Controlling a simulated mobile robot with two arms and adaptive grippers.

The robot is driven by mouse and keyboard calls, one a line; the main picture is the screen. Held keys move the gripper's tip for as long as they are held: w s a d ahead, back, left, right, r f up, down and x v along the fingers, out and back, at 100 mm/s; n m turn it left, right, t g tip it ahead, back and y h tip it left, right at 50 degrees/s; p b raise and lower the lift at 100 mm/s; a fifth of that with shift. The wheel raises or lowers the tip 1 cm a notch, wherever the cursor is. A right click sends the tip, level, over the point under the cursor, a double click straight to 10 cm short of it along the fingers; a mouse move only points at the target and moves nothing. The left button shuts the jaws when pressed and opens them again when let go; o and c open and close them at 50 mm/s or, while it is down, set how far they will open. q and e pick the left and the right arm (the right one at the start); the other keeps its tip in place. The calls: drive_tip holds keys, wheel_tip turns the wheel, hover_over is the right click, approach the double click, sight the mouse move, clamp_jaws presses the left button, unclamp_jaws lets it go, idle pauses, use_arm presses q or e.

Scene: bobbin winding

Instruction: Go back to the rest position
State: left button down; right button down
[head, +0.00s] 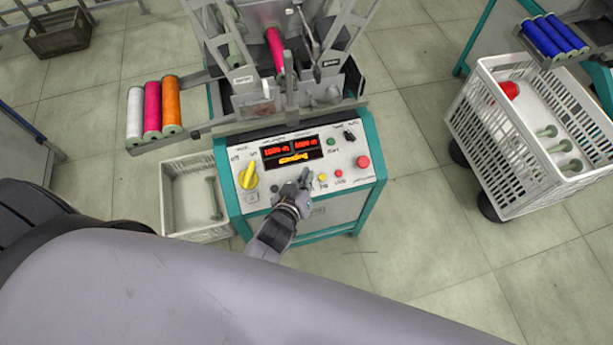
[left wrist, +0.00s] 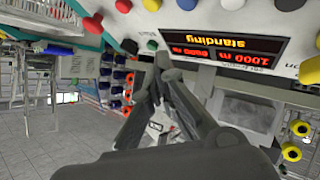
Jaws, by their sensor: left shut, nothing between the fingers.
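My left gripper (head: 300,184) is in front of the lower edge of the winding machine's control panel (head: 348,158), below its display (head: 292,152). Its fingers are shut with nothing between them. I cannot tell whether the fingertips touch the panel. A yellow knob (head: 248,176) is on the panel's left and a red button (head: 363,162) on its right. My right gripper is not in view.
White, pink and orange spools (head: 153,109) lie on a side shelf at left. A white bin (head: 172,197) stands beside the machine. A white crate cart (head: 560,185) with bobbins and a red item stands at right. Blue spools (head: 555,38) lie above it. The floor between is clear.

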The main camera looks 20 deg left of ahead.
use_arm(q)
drive_tip(key=shift+f, duration=0.1)
idle(0.4)
drive_tip(key=s+a+f+m+g, duration=0.1)
drive_tip(key=s+f+m+g, duration=0.15)
drive_tip(key=s+f, duration=0.7)
drive_tip(key=s+a+f+m+g, duration=0.15)
drive_tip(key=s+f+g, duration=0.4)
drive_tip(key=f, duration=0.75)
drive_tip(key=s+a+f+m+g, duration=0.1)
drive_tip(key=s+a+f, duration=0.1)
drive_tip(key=s, duration=0.5)
drive_tip(key=s+a+f+m+g, duration=0.1)
drive_tip(key=s+a+f, duration=0.2)
drive_tip(key=s, duration=0.4)
drive_tip(key=s+a+f+g, duration=0.1)
drive_tip(key=s+a+f, duration=0.1)
drive_tip(key=s+f, duration=0.3)
drive_tip(key=s, duration=0.2)
drive_tip(key=shift+s+a+m+g, duration=0.25)
drive_tip(key=shift+s+m+g, duration=0.05)
drive_tip(key=shift+m+g, duration=0.1)
